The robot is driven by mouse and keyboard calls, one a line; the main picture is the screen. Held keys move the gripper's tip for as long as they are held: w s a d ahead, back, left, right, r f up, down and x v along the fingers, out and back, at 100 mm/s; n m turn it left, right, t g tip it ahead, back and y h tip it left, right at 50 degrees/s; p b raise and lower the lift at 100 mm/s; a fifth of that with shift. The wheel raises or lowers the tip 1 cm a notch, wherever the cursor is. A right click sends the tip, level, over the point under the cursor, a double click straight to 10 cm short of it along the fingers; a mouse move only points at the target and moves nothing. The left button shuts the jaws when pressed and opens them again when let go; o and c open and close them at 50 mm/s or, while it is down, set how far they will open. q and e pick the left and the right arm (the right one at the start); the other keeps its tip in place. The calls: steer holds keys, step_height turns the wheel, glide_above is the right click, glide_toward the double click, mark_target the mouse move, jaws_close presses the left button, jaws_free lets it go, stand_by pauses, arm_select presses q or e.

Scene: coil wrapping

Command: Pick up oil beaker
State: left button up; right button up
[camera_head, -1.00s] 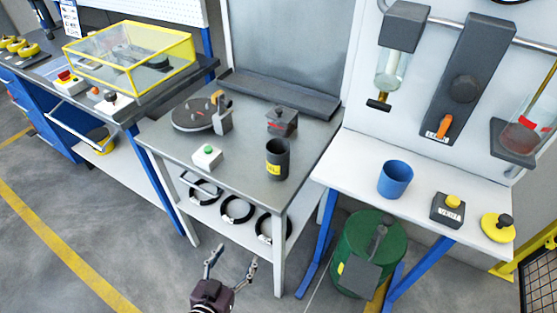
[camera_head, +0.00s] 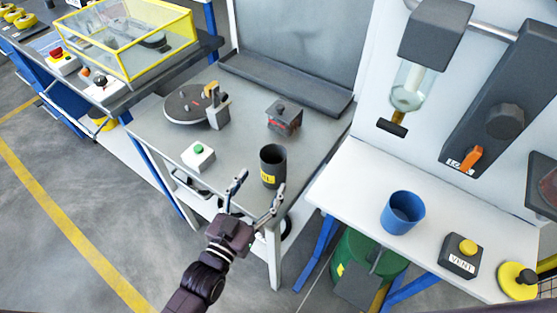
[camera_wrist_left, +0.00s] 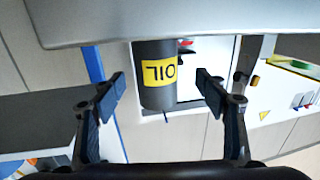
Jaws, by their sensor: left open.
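The oil beaker (camera_head: 273,160) is a dark grey cylinder with a yellow label. It stands upright near the front right corner of the grey worktable (camera_head: 235,139). In the left wrist view the beaker (camera_wrist_left: 154,97), its label reading OIL, shows between the two fingers and beyond them. My left gripper (camera_head: 258,187) is open and empty. In the head view it is just in front of the beaker, at the table's front edge; the left wrist view shows the gripper (camera_wrist_left: 160,84) apart from the beaker. My right gripper is not in view.
A white box with a green button (camera_head: 198,156), a round dark plate (camera_head: 192,106) and a small dark box (camera_head: 284,118) share the worktable. A blue cup (camera_head: 402,212) and a VENT button box (camera_head: 462,256) are on the white table at right.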

mark_target(268, 177)
arm_select(q)
steer(key=shift+w+d+r+p, duration=0.35)
steer(key=shift+w+d+p, duration=0.1)
steer(key=shift+w, duration=0.25)
steer(key=p+x, duration=0.1)
steer(key=x, duration=0.2)
steer(key=shift+w+d+f, duration=0.1)
steer(key=shift+w+d, duration=0.1)
steer(key=shift+d, duration=0.15)
steer(key=shift+w+d, duration=0.15)
steer(key=shift+w, duration=0.15)
steer(key=shift+w+f, duration=0.1)
steer(key=c, duration=1.3)
steer(key=shift+c, duration=0.9)
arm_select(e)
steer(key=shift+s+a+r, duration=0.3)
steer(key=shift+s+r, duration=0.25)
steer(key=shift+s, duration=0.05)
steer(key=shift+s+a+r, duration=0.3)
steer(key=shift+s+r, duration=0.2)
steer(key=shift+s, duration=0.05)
arm_select(q)
steer(key=shift+r, duration=0.25)
